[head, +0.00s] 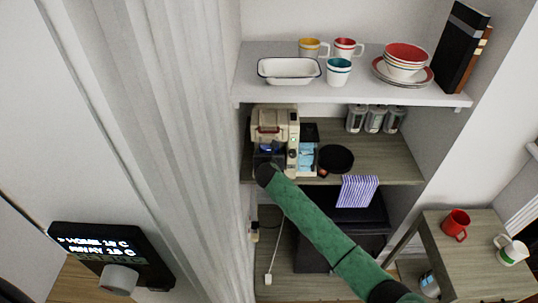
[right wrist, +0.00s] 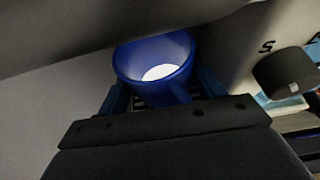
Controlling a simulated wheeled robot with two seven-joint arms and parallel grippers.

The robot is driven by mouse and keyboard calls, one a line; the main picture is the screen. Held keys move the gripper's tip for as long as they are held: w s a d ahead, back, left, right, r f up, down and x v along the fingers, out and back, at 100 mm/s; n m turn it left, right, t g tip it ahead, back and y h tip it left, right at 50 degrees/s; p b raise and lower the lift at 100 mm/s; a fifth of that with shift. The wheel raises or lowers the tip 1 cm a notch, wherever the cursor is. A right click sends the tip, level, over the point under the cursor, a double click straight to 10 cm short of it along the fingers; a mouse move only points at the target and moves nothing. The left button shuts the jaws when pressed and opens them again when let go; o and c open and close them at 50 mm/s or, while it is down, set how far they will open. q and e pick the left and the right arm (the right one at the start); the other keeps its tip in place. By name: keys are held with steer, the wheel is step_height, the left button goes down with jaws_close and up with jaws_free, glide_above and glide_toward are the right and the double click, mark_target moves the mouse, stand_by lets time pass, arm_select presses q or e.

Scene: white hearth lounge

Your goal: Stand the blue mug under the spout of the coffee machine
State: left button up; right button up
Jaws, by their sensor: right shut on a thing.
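The cream coffee machine (head: 270,117) stands on the wooden middle shelf, at its left end. My right gripper (head: 267,158) reaches into the machine's front bay, mostly hidden behind my own dark wrist. In the right wrist view my right gripper (right wrist: 160,92) is shut on the blue mug (right wrist: 155,58). The mug looks upright and empty, with its pale inside bottom showing and its handle towards the gripper. A grey overhang is above and behind the mug. A dark slatted surface shows below it; I cannot tell whether the mug touches it. The spout is not clearly visible. My left gripper is out of view.
A dark pan (head: 336,158) and a striped cloth (head: 357,190) are right of the machine. Glass jars (head: 375,119) stand behind. The upper shelf (head: 340,93) overhangs the machine. A black knob (right wrist: 284,73) juts out near the mug. A red mug (head: 455,225) is on the side table.

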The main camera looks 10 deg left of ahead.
steer(key=shift+f, duration=0.1)
steer(key=o, duration=1.3)
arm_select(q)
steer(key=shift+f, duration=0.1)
arm_select(e)
steer(key=shift+s+d, duration=0.1)
steer(key=shift+s, duration=0.25)
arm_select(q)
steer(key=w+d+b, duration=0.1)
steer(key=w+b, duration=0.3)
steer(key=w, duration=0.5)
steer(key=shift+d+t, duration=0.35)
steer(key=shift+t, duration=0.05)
arm_select(e)
steer(key=v, duration=1.1)
steer(key=shift+r, duration=0.35)
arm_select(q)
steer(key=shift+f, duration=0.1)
arm_select(e)
steer(key=shift+s, duration=0.1)
